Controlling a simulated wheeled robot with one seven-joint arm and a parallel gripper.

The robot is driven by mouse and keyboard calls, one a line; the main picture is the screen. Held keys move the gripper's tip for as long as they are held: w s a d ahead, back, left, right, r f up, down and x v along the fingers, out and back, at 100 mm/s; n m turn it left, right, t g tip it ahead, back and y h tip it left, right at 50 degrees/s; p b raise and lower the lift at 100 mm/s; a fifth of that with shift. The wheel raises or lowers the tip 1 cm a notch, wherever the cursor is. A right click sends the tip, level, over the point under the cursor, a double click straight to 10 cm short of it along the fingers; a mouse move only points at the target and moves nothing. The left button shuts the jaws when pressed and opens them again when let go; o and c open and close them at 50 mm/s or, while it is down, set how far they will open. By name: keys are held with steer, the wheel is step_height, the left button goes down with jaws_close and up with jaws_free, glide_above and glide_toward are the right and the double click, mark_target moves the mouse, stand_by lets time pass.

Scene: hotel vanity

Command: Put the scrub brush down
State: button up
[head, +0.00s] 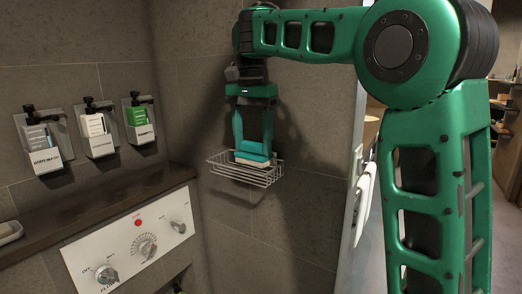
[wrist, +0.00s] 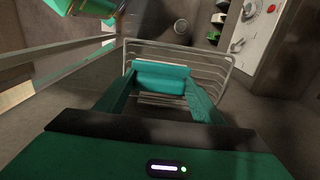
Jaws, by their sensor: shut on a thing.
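The scrub brush (head: 252,151) has a teal back and a pale underside. It is between the fingers of my gripper (head: 253,145), which is shut on it. In the head view the brush is at the wire basket (head: 262,176) on the tiled wall, at or just above its floor; I cannot tell whether they touch. In the wrist view the teal brush (wrist: 161,77) lies across between the fingertips of my gripper (wrist: 160,88), with the basket's wire rim (wrist: 180,45) around it.
Several pump dispensers (head: 98,128) hang on the left wall above a dark ledge (head: 100,205). Below is a white panel (head: 135,245) with knobs and a red button. A dish (head: 9,232) sits at the ledge's left end. A doorway opens at the right.

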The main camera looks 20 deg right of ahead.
mark_target(255, 153)
steer(key=shift+s+d+f, duration=0.1)
steer(key=shift+d+f, duration=0.05)
steer(key=shift+f, duration=0.75)
steer(key=shift+s+d+f, duration=0.1)
steer(key=shift+d+f, duration=0.05)
steer(key=shift+f, duration=0.75)
steer(key=o, duration=1.2)
steer(key=shift+f, duration=0.1)
steer(key=shift+w+a+r, duration=0.1)
steer(key=shift+a+r, duration=0.1)
steer(key=shift+r, duration=0.5)
steer(key=shift+w+a+r, duration=0.1)
steer(key=shift+a+r, duration=0.05)
steer(key=shift+r, duration=0.55)
step_height(255, 153, up, 10)
steer(key=shift+d+f, duration=0.1)
steer(key=shift+f, duration=0.05)
